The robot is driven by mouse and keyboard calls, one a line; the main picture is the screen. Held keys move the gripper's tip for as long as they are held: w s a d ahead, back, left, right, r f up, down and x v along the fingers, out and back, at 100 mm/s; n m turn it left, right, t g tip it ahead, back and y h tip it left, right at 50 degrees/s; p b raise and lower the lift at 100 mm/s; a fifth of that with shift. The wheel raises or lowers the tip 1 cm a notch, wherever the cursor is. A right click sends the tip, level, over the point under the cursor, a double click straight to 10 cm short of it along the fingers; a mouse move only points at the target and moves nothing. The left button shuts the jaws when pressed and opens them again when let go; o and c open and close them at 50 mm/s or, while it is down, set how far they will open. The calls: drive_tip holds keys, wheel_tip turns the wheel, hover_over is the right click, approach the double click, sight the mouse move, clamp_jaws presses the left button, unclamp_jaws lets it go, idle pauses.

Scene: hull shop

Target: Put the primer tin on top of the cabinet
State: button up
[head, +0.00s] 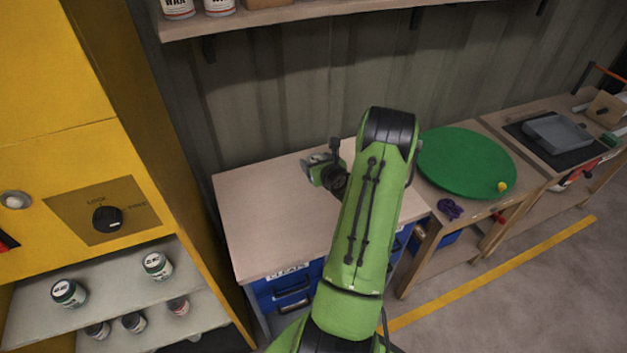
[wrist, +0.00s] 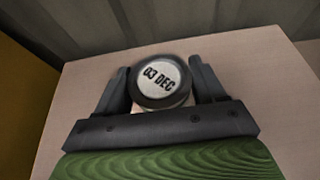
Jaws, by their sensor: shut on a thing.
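My gripper (head: 322,168) is over the light wooden top of a low cabinet with blue drawers (head: 268,220), near its back edge. In the wrist view my gripper (wrist: 162,88) is shut on a round tin (wrist: 162,80), one finger on each side. The tin has a dark rim and a white lid marked "03 DEC". Its side label is hidden, so I cannot read whether it is primer. The cabinet top (wrist: 270,95) shows around and below the tin. I cannot tell whether the tin touches it. In the head view my arm and gripper mostly hide the tin.
A tall yellow cabinet (head: 55,150) with a lock knob stands at left, with several tins on its open lower shelves (head: 110,285). A wall shelf (head: 330,14) runs above. A bench with a green disc (head: 465,162) stands at right. The low cabinet's visible top is clear.

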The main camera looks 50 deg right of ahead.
wheel_tip(320, 180, down, 7)
drive_tip(key=shift+w+r+b, duration=0.1)
drive_tip(key=shift+w+b, duration=0.05)
drive_tip(key=shift+b, duration=0.65)
drive_tip(key=o, duration=1.3)
drive_tip(key=shift+r, duration=0.1)
